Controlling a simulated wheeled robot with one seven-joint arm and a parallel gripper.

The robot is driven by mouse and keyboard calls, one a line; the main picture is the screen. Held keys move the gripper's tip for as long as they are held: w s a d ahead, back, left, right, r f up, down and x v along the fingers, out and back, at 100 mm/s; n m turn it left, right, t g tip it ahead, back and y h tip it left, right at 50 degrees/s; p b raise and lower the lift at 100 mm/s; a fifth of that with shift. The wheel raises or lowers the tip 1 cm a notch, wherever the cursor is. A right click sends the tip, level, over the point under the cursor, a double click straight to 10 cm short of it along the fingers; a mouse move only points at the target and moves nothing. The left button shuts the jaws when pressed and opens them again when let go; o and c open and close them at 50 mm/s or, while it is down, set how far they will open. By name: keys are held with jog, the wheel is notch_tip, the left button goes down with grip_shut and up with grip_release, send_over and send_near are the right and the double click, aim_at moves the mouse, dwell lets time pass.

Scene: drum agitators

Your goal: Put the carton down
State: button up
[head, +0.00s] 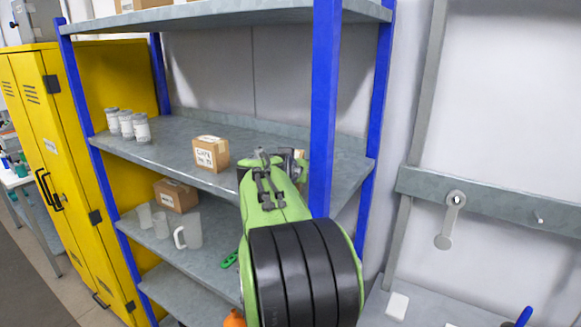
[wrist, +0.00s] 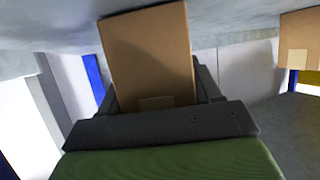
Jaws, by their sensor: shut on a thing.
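My gripper (head: 275,165) is shut on a brown carton (wrist: 150,58), which sits between the two dark fingers in the wrist view. In the head view my gripper hides nearly all of this carton; only a small brown part (head: 302,160) shows beside the blue post. The gripper is at the middle shelf (head: 175,150) of the rack, near its right end. In the wrist view the carton's far end is close to the grey shelf surface; I cannot tell whether it touches.
A labelled carton (head: 211,153) stands on the same shelf, left of my gripper. Several white-labelled jars (head: 127,124) stand farther left. A blue rack post (head: 325,110) rises just right of the gripper. The lower shelf holds a carton (head: 176,195) and a mug (head: 189,232).

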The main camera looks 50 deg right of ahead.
jog(key=shift+f, duration=0.1)
jog(key=o, duration=0.9)
jog(key=shift+a+r, duration=0.15)
jog(key=shift+r, duration=0.2)
jog(key=b+v, duration=0.1)
jog(key=v, duration=1)
jog(key=shift+s+a+b, duration=0.25)
jog(key=shift+a+b, duration=0.05)
jog(key=shift+b, duration=0.05)
jog(key=shift+a+f, duration=0.1)
